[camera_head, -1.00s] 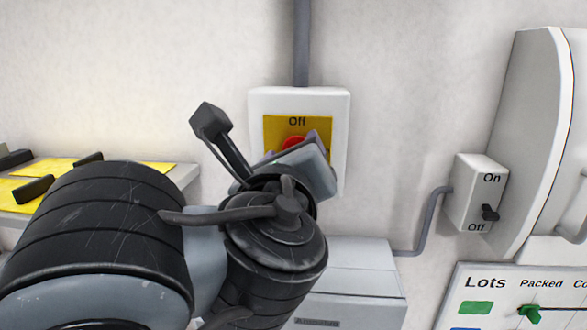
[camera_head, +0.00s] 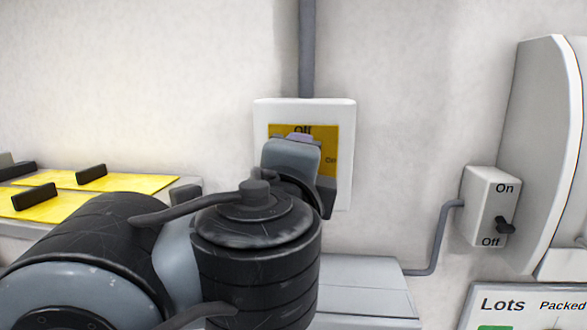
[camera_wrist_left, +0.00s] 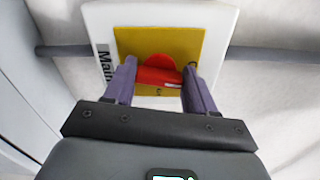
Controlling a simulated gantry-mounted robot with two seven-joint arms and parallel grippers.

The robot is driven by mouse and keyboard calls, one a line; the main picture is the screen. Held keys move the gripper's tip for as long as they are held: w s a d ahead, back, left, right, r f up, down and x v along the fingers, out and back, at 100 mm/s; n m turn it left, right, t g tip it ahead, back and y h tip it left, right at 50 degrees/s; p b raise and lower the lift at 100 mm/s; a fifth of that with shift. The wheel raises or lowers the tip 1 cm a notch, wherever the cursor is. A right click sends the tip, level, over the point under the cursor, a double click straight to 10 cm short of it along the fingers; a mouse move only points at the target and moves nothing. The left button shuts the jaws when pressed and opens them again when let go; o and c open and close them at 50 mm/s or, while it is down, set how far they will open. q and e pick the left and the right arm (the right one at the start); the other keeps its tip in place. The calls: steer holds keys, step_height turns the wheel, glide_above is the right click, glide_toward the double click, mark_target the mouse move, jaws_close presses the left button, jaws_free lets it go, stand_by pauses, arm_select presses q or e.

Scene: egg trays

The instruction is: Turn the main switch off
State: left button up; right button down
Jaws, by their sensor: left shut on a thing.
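The main switch is a white box (camera_head: 345,150) on the wall with a yellow plate (camera_head: 329,141) marked "Off" at the top and "On" at the right. In the left wrist view its red knob (camera_wrist_left: 158,74) lies between the two purple fingers of my left gripper (camera_wrist_left: 157,68), which is shut on it. In the head view my left gripper (camera_head: 300,140) is in front of the plate and hides the knob, so I cannot tell there which mark it points to. My right gripper is not in view.
A smaller On/Off switch box (camera_head: 478,205) with a black lever (camera_head: 505,226) is at the right, beside a large white machine (camera_head: 540,130). A "Lots" board (camera_head: 520,302) is at the lower right. Yellow panels with black handles (camera_head: 92,174) are at the left.

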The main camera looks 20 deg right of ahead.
arm_select(q)
steer(key=shift+f+n, duration=0.1)
steer(key=shift+n, duration=0.8)
steer(key=o, duration=1)
steer(key=shift+o, duration=0.2)
